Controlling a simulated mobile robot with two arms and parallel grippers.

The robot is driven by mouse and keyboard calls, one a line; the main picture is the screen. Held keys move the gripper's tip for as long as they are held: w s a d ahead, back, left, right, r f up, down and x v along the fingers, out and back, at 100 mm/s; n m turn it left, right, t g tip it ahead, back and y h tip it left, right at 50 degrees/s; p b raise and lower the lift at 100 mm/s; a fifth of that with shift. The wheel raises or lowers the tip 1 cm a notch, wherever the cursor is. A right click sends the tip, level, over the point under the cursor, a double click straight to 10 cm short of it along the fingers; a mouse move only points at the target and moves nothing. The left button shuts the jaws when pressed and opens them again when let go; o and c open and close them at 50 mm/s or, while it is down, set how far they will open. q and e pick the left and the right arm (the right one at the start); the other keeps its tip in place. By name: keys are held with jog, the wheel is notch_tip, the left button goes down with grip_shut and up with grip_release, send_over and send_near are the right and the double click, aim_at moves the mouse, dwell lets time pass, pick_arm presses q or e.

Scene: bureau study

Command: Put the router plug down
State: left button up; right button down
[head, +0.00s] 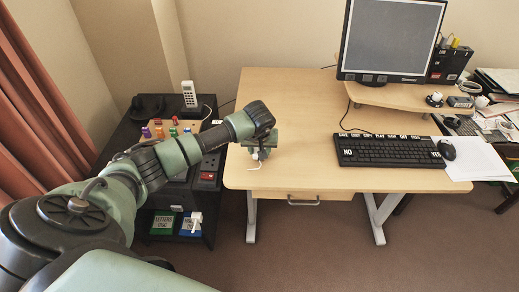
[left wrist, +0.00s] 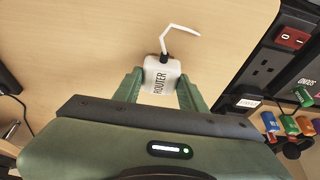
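The router plug (left wrist: 161,75) is a small white block marked ROUTER, with a short white cord at its dark end. It sits between the green fingertips of my left gripper (left wrist: 160,88), which look closed against both its sides. In the head view my left gripper (head: 262,152) points down over the left part of the wooden desk (head: 300,105), and the plug's white cord (head: 254,167) shows below it. I cannot tell whether the plug touches the desk top. My right gripper is in neither view.
Left of the desk is a black cabinet (head: 125,135) with a phone handset (head: 189,94), coloured plugs and a socket strip (head: 208,177). Bare desk lies around the plug.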

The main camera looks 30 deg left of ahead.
pick_arm(q)
jog(key=o, duration=0.4)
jog(key=shift+r, duration=0.1)
jog(key=shift+r+p, duration=0.25)
jog(key=shift+p, duration=0.05)
jog(key=b+v, duration=0.1)
jog(key=v, duration=1)
jog(key=shift+s+d+r, duration=0.1)
jog(key=shift+s+r, duration=0.05)
jog(key=shift+r, duration=0.1)
